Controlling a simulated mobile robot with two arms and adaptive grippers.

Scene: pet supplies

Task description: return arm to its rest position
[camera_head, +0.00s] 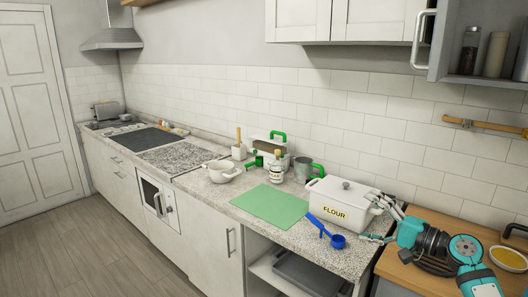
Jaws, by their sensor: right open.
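My right gripper (378,216) is in the camera_head view at the lower right. I cannot tell whether a finger touches the box. A blue measuring scoop (337,241) lies on the counter in front of the box. My left gripper is not in view.
The stone counter (262,236) carries a green mat (268,206), a white bowl (222,173), a bottle (276,172) and a metal mug (301,171). A wooden surface (397,272) and a yellow-filled dish (509,259) are at right. An open shelf (482,83) hangs above.

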